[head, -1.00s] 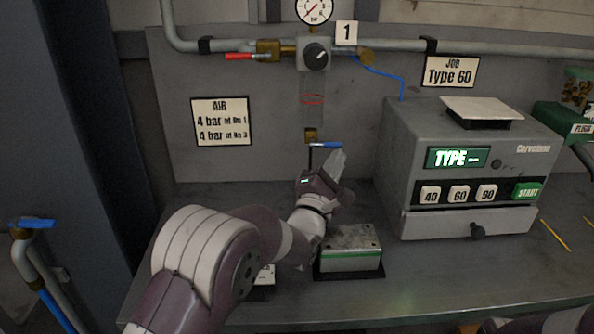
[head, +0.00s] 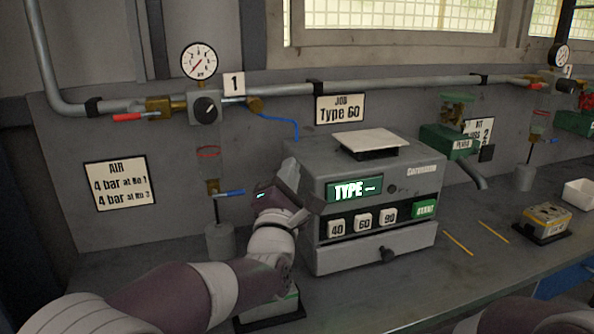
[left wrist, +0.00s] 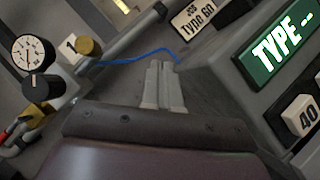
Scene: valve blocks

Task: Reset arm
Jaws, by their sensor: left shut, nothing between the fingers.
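My left gripper (head: 289,178) is raised beside the left side of the grey tester, with its fingers shut and empty. In the left wrist view its fingers (left wrist: 161,88) lie together, pointing at the back panel and the blue hose. A valve block (head: 270,308) on a black base stands on the bench, mostly hidden below my left forearm. Another block (head: 548,215) sits on a dark base at the right. The tester's display (head: 354,189) reads "TYPE --". My right gripper is not in view; part of my right arm shows at the bottom right.
The tester has keys 40, 60, 90 and a green START (head: 424,208). Behind are pipes, a gauge (head: 199,61), a blue-handled tap (head: 229,192) and a grey cylinder (head: 221,240). A white tray (head: 579,194) is at far right. Bench right of the tester is mostly clear.

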